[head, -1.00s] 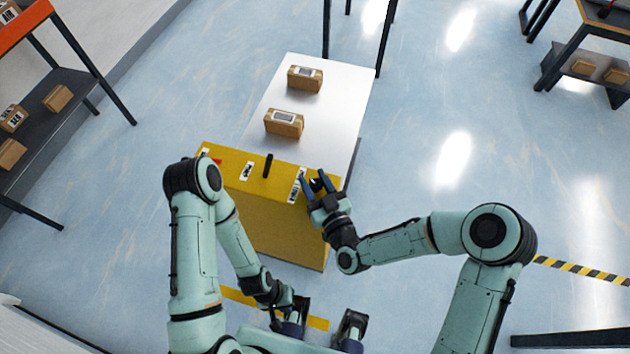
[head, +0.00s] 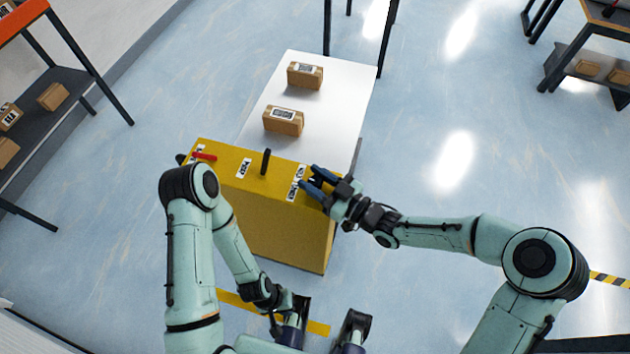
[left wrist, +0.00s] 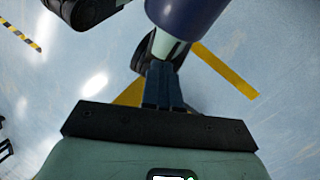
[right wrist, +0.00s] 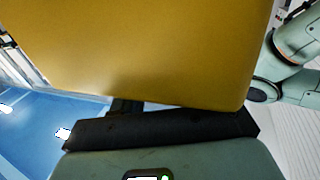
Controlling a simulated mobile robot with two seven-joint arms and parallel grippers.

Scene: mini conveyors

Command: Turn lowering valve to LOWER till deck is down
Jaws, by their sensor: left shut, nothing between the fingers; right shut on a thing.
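The yellow housing (head: 285,225) stands in front of me. My right gripper (head: 309,181) is at the right end of its top, shut on a small dark part, apparently the lowering valve handle, beside printed labels (head: 293,190). The fingers mostly cover it, so its setting cannot be read. In the right wrist view the yellow housing (right wrist: 150,50) hides the fingertips. The pale deck (head: 345,100) lies behind the housing and carries two cardboard boxes; its height is hard to judge. My left gripper (left wrist: 163,85) is shut and empty, low near my base.
A black upright lever (head: 265,162) and a red handle (head: 204,156) are also on the housing top. The two boxes (head: 283,121) (head: 305,75) sit apart on the deck. A shelf (head: 75,90) stands at the left. The floor to the right is mostly open.

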